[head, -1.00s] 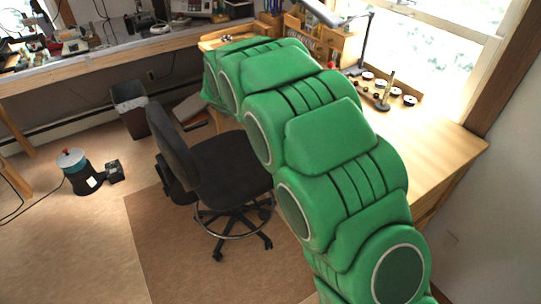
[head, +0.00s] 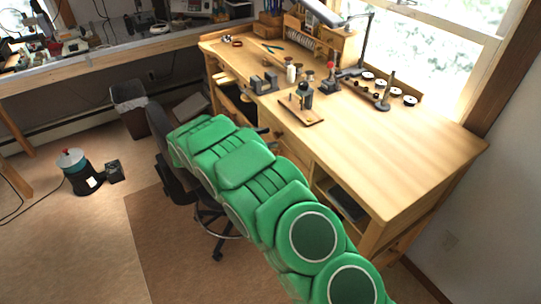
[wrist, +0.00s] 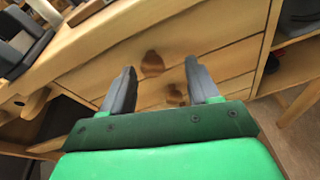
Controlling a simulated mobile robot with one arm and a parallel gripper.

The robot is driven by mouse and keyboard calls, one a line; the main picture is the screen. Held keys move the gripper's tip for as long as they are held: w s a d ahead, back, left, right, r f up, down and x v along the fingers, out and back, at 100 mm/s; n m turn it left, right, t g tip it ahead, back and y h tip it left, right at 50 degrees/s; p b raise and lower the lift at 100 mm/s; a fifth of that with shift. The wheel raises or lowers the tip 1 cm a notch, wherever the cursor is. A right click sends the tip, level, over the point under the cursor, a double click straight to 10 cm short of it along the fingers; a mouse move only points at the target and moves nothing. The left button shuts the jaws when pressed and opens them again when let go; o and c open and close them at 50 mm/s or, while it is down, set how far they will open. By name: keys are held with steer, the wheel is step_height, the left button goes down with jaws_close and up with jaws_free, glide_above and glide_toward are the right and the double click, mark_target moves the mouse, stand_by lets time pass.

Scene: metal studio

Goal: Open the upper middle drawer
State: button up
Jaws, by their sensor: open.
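The wooden workbench's middle drawers show in the wrist view. The upper middle drawer (wrist: 205,45) looks shut, its front flush with the bench, with a round brown knob (wrist: 152,64). Below it is another drawer (wrist: 237,87) with a similar knob (wrist: 176,95). My gripper (wrist: 160,69) is open and empty, its two grey fingers pointing at the drawer fronts. The upper knob appears between the fingertips; I see no contact. In the head view my green arm hides much of the drawer fronts, and the gripper cannot be made out clearly.
The bench top (head: 400,150) carries a vise (head: 264,83), a small wooden board with a tool (head: 302,110) and a lamp (head: 362,45). An open shelf (head: 345,200) is right of the drawers. A black chair (head: 172,165) stands left, beside my arm.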

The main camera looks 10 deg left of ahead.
step_height(320, 180, down, 2)
steer(key=f+n+t+h, duration=0.1)
steer(key=n, duration=0.1)
steer(key=n+t, duration=0.1)
glide_toward(274, 153)
steer(key=shift+h, duration=0.4)
steer(key=shift+f+x, duration=0.15)
steer(key=shift+x, duration=1.15)
steer(key=shift+f+x, duration=0.1)
steer(key=shift+x, duration=2.75)
jaws_close()
